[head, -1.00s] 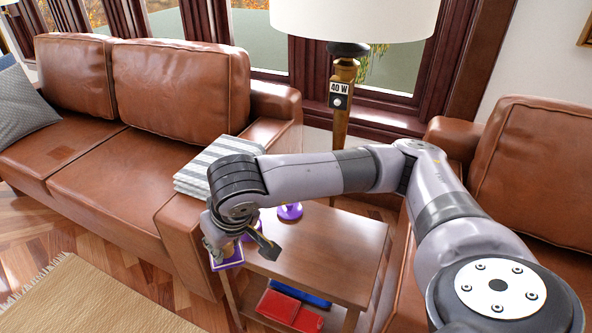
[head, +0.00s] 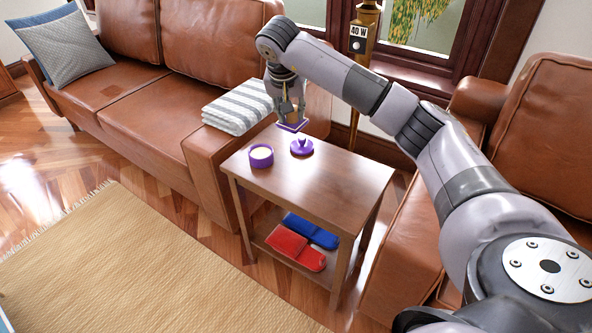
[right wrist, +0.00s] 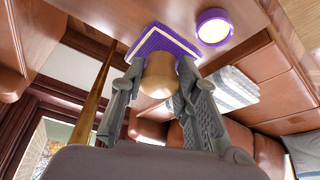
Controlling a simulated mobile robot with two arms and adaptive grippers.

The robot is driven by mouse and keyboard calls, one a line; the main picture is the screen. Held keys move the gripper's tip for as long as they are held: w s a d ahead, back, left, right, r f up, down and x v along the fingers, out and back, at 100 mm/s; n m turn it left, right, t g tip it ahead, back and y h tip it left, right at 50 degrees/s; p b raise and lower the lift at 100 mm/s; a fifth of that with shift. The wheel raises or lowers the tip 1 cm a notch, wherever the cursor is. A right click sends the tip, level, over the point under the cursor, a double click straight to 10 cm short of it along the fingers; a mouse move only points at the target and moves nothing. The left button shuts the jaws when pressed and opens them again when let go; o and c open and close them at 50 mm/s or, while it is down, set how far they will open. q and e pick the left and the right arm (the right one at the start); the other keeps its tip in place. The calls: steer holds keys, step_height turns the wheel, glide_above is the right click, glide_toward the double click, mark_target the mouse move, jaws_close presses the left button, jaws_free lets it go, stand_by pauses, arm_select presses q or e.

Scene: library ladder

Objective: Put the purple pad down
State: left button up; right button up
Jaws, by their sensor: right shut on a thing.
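The purple pad (head: 293,126) is a flat square plate with a rounded wooden handle (right wrist: 158,78). My right gripper (head: 287,108) is shut on this handle and holds the pad. In the right wrist view the pad (right wrist: 165,40) shows beyond the fingers, with a pale edge. In the head view it appears over the back left edge of the wooden side table (head: 340,178), near the sofa arm; whether it touches the table is hard to tell. My left gripper is not in view.
On the tabletop stand a purple round tub with a pale top (head: 261,156) and a purple lid-like piece with a knob (head: 302,147). The table's right part is clear. A striped folded blanket (head: 238,106) lies on the sofa arm. A lamp post (head: 362,35) rises behind.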

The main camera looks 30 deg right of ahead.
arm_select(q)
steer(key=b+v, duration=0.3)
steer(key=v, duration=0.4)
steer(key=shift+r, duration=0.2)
arm_select(e)
steer(key=shift+f, duration=9.05)
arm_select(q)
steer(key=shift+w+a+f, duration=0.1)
arm_select(e)
steer(key=shift+f, duration=0.1)
steer(key=shift+f, duration=0.2)
steer(key=o, duration=0.7)
steer(key=shift+r, duration=0.1)
steer(key=shift+c, duration=0.2)
steer(key=o, duration=0.4)
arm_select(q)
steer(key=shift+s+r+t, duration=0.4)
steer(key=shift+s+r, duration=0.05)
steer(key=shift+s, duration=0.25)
